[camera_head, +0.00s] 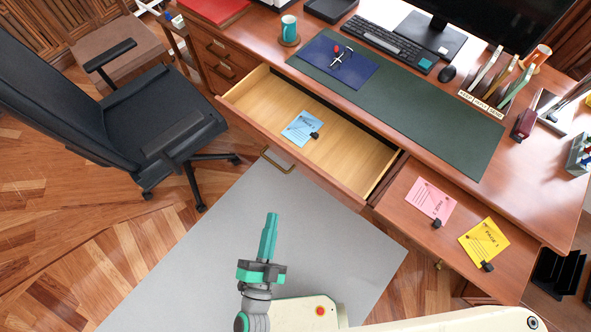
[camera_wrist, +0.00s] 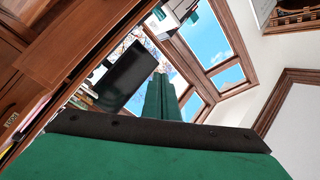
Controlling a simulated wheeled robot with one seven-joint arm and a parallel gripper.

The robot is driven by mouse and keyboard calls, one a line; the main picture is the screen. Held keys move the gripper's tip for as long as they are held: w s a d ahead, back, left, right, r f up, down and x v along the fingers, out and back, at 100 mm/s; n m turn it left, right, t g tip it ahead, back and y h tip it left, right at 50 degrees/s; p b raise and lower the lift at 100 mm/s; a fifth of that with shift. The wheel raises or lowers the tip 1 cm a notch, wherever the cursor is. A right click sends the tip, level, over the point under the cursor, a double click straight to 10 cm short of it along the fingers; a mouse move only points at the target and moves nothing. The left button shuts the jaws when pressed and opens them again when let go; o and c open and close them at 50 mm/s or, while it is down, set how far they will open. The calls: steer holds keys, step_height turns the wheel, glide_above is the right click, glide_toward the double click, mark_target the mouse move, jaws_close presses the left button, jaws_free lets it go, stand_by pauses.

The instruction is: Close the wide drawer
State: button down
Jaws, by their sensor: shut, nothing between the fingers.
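The wide drawer (camera_head: 232,99) is pulled out from the front of the wooden desk, in the middle of the head view. A blue paper (camera_head: 300,127) with a small black clip lies inside it. The drawer's handle (camera_head: 278,162) is on its front face, toward me. My gripper (camera_head: 270,222) is shut and empty, in front of the drawer and apart from it, over the grey mat. In the wrist view my gripper (camera_wrist: 160,92) points up toward the monitor and window; the drawer cannot be made out there.
A black office chair (camera_head: 95,105) stands left of the drawer. A pink paper (camera_head: 430,201) and a yellow paper (camera_head: 483,243) lie on a wooden surface at the right. The grey mat (camera_head: 210,250) in front of the drawer is clear.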

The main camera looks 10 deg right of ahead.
steer(key=w+f+m+g+h, duration=0.2)
steer(key=w+f+m+h, duration=0.25)
steer(key=m, duration=0.35)
steer(key=m+g+h, duration=0.3)
steer(key=m+g, duration=0.1)
steer(key=m, duration=0.2)
glide_toward(303, 164)
steer(key=x, duration=0.6)
steer(key=shift+w, duration=0.15)
